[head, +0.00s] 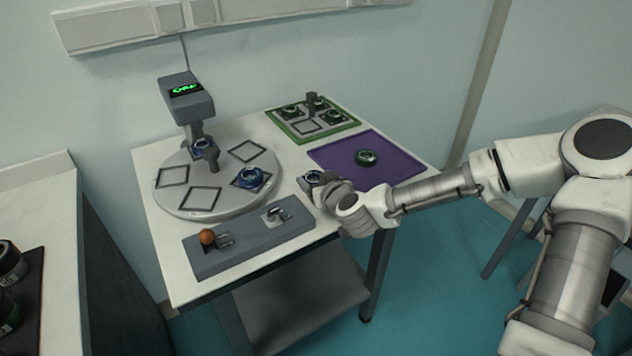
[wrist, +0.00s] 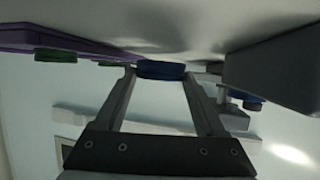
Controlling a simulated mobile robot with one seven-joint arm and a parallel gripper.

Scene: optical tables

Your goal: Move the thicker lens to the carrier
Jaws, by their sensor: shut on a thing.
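My gripper (head: 318,184) is shut on a blue-ringed lens (head: 312,177), low near the table's right front part. In the wrist view the blue ring (wrist: 160,69) sits between the two fingertips. Another blue-ringed lens (head: 250,178) lies on a marked square of the round grey turntable (head: 222,205). A further blue-ringed piece (head: 203,144) stands under the instrument head and is partly hidden. A green-ringed lens (head: 367,158) lies on the purple mat (head: 340,150). I cannot tell for certain which piece is the carrier or which lens is thicker.
A green-edged tray (head: 308,137) with green-ringed lenses and a dark post (head: 312,103) stands at the back. The grey instrument (head: 187,100) with a green display overhangs the turntable. A grey control box (head: 245,245) with an orange knob (head: 207,237) lies along the front, left of my gripper.

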